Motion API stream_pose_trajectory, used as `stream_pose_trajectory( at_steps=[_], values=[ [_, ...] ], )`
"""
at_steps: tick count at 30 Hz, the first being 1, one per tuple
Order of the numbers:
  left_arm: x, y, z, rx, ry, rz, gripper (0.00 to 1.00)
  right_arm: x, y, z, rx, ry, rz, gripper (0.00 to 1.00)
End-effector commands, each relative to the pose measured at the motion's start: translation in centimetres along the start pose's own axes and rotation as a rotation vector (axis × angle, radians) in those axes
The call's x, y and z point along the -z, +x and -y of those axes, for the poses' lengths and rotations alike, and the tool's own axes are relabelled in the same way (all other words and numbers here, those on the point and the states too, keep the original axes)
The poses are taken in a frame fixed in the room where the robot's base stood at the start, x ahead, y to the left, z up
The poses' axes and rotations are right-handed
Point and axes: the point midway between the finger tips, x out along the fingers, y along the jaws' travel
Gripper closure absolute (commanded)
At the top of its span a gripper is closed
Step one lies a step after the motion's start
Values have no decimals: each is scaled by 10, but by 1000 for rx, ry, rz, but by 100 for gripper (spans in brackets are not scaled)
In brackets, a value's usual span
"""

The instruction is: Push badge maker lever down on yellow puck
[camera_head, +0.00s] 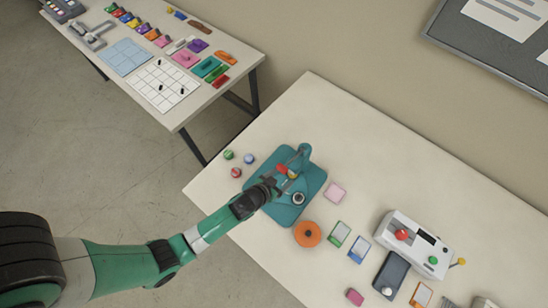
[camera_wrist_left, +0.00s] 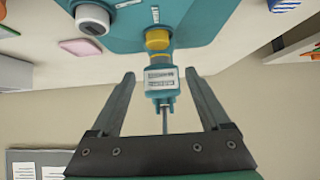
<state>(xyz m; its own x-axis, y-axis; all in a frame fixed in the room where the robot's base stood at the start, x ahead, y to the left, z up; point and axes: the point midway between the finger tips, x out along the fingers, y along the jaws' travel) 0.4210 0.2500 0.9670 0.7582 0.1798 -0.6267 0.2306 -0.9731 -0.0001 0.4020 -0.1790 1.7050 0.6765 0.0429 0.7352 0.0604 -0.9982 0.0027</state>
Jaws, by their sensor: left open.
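The badge maker (camera_head: 311,186) is a teal press on the right-hand table, with a flat base and an upright part at its back. A small red part (camera_head: 282,168) shows beside my left gripper (camera_head: 279,179); I cannot tell whether it is the lever's end. The yellow puck (camera_head: 292,174) shows just past the gripper. In the left wrist view the yellow puck (camera_wrist_left: 157,39) lies by the teal press head (camera_wrist_left: 161,80). My left gripper (camera_wrist_left: 160,76) is open, its fingers either side of the press head in the picture, holding nothing. Contact with the lever cannot be told.
A white and black cylinder (camera_head: 298,198) stands on the badge maker's base. An orange disc (camera_head: 307,234) and a pink pad (camera_head: 335,192) lie nearby. A white box with a red knob (camera_head: 413,243) stands further right. Small round badges (camera_head: 249,158) lie left of the base.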

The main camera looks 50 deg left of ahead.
Motion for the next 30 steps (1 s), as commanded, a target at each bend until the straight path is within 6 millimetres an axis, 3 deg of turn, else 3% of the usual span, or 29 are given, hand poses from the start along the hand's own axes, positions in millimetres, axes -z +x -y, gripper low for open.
stream_pose_trajectory(
  at_steps=[9, 13, 30],
  values=[
    [1, -76, 0, -2, 2, 1, 20, 15, 16, 0, 0, 0, 0, 20],
    [1, -95, 0, -1, 2, 1, 20, 16, 17, 0, 0, 0, 0, 20],
    [0, -102, 0, 0, 0, 1, 20, 16, 17, 0, 0, 0, 0, 20]
  ],
)
